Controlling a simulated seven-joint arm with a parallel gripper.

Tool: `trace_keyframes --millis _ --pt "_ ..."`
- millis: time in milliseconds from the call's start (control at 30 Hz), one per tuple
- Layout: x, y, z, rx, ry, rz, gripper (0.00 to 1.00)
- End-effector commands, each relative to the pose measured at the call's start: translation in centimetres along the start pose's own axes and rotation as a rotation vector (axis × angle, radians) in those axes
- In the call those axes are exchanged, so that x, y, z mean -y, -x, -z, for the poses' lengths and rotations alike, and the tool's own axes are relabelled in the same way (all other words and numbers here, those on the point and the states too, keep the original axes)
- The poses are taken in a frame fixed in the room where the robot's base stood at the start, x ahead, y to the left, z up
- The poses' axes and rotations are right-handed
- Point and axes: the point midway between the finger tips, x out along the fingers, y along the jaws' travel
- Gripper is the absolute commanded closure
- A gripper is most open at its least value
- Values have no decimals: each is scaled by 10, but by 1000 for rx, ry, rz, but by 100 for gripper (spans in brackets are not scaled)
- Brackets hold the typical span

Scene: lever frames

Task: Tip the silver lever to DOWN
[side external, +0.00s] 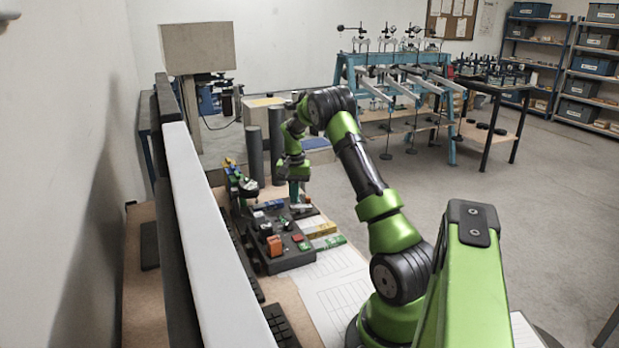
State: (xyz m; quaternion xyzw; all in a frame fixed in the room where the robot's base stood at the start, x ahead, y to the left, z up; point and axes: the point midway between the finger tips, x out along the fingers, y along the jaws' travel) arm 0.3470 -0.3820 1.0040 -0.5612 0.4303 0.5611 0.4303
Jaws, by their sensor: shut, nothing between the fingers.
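My gripper (297,196) points down at the far end of a dark block (290,261) on the bench. Its fingers are small in this view; they look shut and empty. A small pale grey piece (301,207) shows just below the fingertips. It may be the silver lever, but it is too small to be sure, and I cannot tell which way it is tipped. I cannot tell whether the fingertips touch it. A round grey-topped part (248,187) stands to the left of the gripper.
An orange block (274,246) and several small coloured parts sit on the dark block. Two dark upright cylinders (254,155) stand behind. A long white-topped panel (205,225) borders the bench on the left. White printed sheets (335,293) lie flat in front, with clear room above them.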

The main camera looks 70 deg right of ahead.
Motion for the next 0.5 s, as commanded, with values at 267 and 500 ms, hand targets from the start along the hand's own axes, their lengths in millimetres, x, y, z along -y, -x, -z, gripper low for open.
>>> trace_keyframes --millis 267,500 --pt "0 -5 0 2 0 0 100" --pt "0 -8 0 1 0 0 100"
